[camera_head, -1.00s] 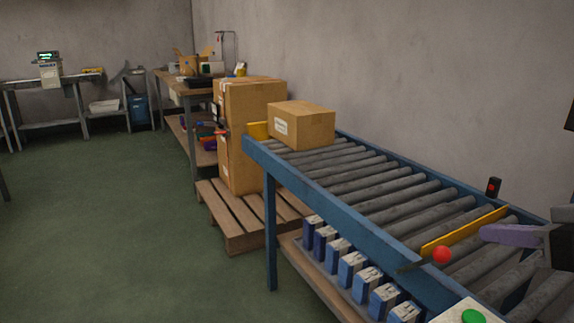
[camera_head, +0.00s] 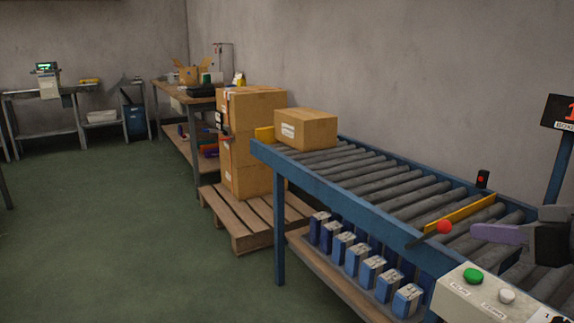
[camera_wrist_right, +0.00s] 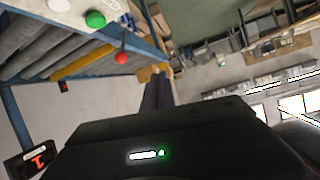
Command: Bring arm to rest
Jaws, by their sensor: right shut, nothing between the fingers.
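My right gripper (camera_head: 474,233) shows at the right of the head view, with purple-grey fingers and a dark body. It is shut and empty, in front of the roller conveyor in the picture. In the right wrist view, its dark fingers (camera_wrist_right: 157,92) lie together near the middle. The red ball knob (camera_head: 444,227) of a lever on the conveyor's near rail is just left of the fingertips and looks apart from them. The knob also shows in the right wrist view (camera_wrist_right: 121,58). My left gripper is out of view.
The roller conveyor (camera_head: 330,187) has a cardboard box (camera_head: 305,131) at its far end. A control box (camera_head: 462,293) with green and white buttons is at the near edge. Blue cartons (camera_head: 358,258) line the lower shelf. A pallet (camera_head: 235,222) carries stacked boxes. The green floor at left is open.

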